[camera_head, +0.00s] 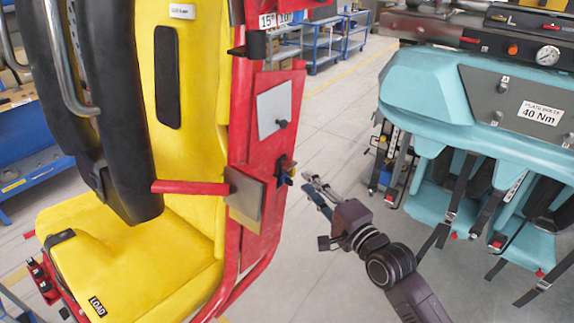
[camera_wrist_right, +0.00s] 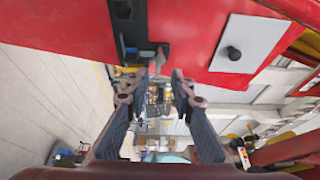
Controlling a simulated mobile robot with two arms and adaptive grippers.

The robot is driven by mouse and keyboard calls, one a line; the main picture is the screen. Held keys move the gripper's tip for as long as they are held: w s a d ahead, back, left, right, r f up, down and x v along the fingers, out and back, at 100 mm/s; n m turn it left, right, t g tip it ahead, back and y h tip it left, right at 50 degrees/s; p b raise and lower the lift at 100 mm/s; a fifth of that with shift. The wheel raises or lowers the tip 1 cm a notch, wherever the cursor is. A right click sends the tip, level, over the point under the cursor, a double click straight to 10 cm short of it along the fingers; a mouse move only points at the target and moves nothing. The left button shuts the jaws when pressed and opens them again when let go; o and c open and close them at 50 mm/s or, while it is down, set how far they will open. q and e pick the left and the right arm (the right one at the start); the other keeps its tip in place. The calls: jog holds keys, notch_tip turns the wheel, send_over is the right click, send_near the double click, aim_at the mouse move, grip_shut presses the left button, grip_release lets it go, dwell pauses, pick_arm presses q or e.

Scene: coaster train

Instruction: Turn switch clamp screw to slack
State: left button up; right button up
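A small dark clamp fitting (camera_head: 286,166) with an orange-yellow part sits on the red side panel of the yellow seat; I take it for the switch clamp screw. In the right wrist view a dark bracket with a small knob (camera_wrist_right: 160,57) shows just beyond my fingertips. Whether the screw is tight or slack cannot be told. My right gripper (camera_head: 310,185) is to the right of the fitting, pointing at it. In the right wrist view its fingers (camera_wrist_right: 159,75) are apart with nothing held between them, short of the knob. My left gripper is not in view.
A grey plate with a black knob (camera_head: 271,110) is above the fitting on the red panel. A brown-grey plate (camera_head: 245,200) on a red bar (camera_head: 190,187) juts out left of it. A teal seat unit (camera_head: 440,100) stands at right. Grey floor (camera_head: 330,130) lies between.

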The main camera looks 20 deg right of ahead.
aim_at(292, 168)
jog(key=p+x, duration=0.2)
jog(key=x, duration=0.4)
jog(key=shift+w+a, duration=0.2)
jog(key=shift+w, duration=0.45)
jog(key=shift+w+a+f, duration=0.1)
jog(key=shift+w+a, duration=0.05)
jog(key=c, duration=0.5)
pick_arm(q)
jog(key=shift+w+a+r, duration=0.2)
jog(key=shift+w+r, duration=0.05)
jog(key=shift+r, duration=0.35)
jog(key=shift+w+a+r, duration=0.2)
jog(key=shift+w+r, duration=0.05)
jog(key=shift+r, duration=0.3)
pick_arm(e)
grip_shut()
